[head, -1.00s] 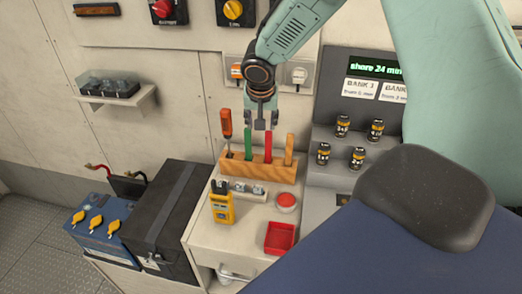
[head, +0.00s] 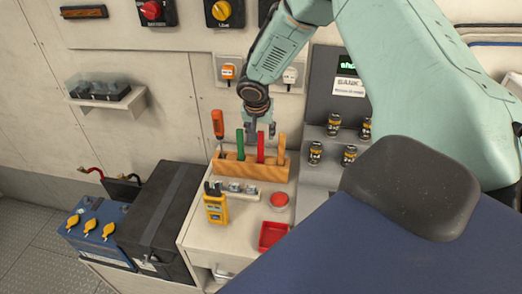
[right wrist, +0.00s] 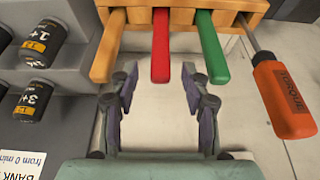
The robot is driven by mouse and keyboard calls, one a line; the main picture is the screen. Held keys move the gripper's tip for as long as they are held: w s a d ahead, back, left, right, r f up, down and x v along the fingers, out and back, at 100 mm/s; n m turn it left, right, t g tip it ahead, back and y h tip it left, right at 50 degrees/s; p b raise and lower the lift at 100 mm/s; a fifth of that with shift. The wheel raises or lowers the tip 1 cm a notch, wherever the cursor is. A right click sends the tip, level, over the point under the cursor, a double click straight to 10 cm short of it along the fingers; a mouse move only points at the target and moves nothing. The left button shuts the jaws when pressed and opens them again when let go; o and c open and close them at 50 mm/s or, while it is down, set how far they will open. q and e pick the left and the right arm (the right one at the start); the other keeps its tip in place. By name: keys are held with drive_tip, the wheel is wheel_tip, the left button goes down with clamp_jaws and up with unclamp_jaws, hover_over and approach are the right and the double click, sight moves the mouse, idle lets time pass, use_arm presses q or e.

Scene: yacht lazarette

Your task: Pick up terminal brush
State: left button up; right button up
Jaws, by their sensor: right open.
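A wooden rack (head: 250,172) on the white counter holds an orange screwdriver (head: 218,124) and green (head: 240,143), red (head: 261,147) and tan wooden (head: 282,148) handles. Their lower ends are hidden in the rack, so I cannot tell which is the terminal brush. My right gripper (head: 262,130) is open and empty above the rack. In the right wrist view, its fingertips (right wrist: 159,72) line up on either side of the red handle's end (right wrist: 160,60), without visible contact. The wooden handle (right wrist: 108,50) and green handle (right wrist: 211,50) flank it closely. My left gripper is out of view.
A yellow meter (head: 215,208), red button (head: 279,200) and red tray (head: 272,236) lie in front of the rack. Several small batteries (head: 315,153) stand on the grey panel to the right. A black box (head: 158,215) and blue battery (head: 97,233) are at the left.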

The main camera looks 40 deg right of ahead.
drive_tip(key=shift+w+d+f, duration=0.1)
drive_tip(key=shift+f, duration=0.65)
drive_tip(key=shift+w+d+f, duration=0.1)
drive_tip(key=shift+f, duration=0.05)
drive_tip(key=shift+c, duration=0.2)
drive_tip(key=shift+c, duration=1.4)
drive_tip(key=c, duration=0.4)
clamp_jaws()
